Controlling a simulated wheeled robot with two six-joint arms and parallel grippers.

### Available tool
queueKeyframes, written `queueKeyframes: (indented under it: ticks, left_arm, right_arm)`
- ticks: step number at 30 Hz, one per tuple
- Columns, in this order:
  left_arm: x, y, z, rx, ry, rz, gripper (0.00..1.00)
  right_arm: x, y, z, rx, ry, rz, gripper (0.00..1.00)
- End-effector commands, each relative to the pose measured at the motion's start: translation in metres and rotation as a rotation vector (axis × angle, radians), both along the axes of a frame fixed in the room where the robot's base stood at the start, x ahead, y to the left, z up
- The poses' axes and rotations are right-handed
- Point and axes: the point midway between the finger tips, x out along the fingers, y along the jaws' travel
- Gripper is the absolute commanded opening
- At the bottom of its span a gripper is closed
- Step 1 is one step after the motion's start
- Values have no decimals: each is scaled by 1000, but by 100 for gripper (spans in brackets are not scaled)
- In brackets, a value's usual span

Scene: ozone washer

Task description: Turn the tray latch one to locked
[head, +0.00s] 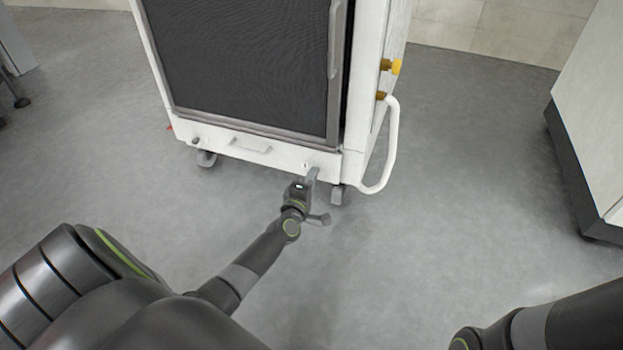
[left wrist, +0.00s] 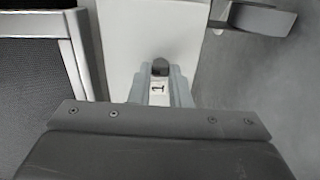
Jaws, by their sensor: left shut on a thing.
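The white lower tray panel (head: 225,140) runs along the bottom of the washer cart, with a grey pull handle (head: 250,147) at its middle. Tray latch one, a small dark knob (left wrist: 160,67) by a label reading "1" (left wrist: 157,88), sits between my left gripper's fingers in the left wrist view. My left gripper (head: 312,175) reaches the panel's right end in the head view and is shut on the latch, hiding most of it there. A second small latch (head: 195,141) is at the panel's left end. My right gripper is out of view.
A white cabinet (head: 595,110) stands at the right. The grey floor between is clear.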

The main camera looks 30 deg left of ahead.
Motion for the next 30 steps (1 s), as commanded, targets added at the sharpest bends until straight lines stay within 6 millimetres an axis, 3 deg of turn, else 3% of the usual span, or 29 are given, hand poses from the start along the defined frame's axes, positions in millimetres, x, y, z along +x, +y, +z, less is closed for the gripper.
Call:
queueKeyframes:
  ticks: [17, 18, 22, 30]
  left_arm:
    - [0, 0, -1, -29, -6, 0, 0]
    - [0, 0, -1, -29, -6, 0, 22]
    - [0, 0, -1, -28, -6, 0, 39]
    - [0, 0, 0, -27, -6, 0, 39]
  right_arm:
    - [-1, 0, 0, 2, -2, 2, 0]
    - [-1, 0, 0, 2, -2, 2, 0]
    - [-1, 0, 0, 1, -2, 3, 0]
    - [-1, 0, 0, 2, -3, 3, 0]
